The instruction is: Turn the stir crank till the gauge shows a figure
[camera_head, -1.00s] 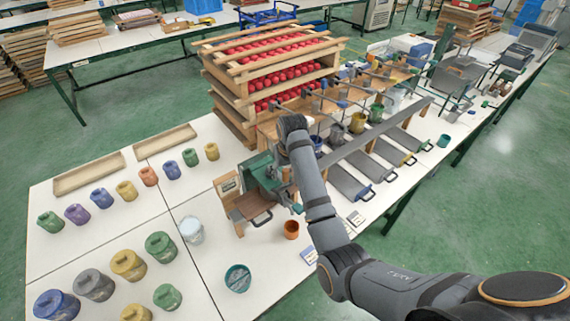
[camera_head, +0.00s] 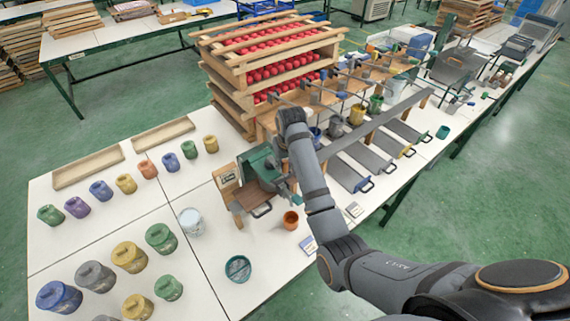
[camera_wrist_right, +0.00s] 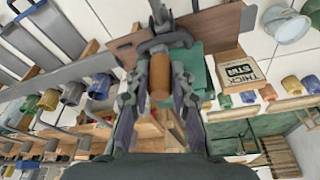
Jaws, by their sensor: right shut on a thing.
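The green stirring machine (camera_head: 256,164) stands on the white table on a brown wooden base. Its crank has an orange-brown handle (camera_wrist_right: 160,75), seen close in the right wrist view. My right gripper (camera_wrist_right: 159,84) is shut on this handle, one finger on each side. In the head view my right arm hides most of the crank and the gripper. A wooden board with a printed label (camera_wrist_right: 240,72) stands beside the machine; its readable letters are "THICK" and "ST". I see no clear gauge figure. My left gripper is in no view.
A small orange cup (camera_head: 290,220) and a teal pot (camera_head: 238,268) stand in front of the machine. A white bucket (camera_head: 190,221) and several coloured paint pots are to the left. A wooden rack of red items (camera_head: 270,72) rises behind. Grey trays (camera_head: 345,173) lie to the right.

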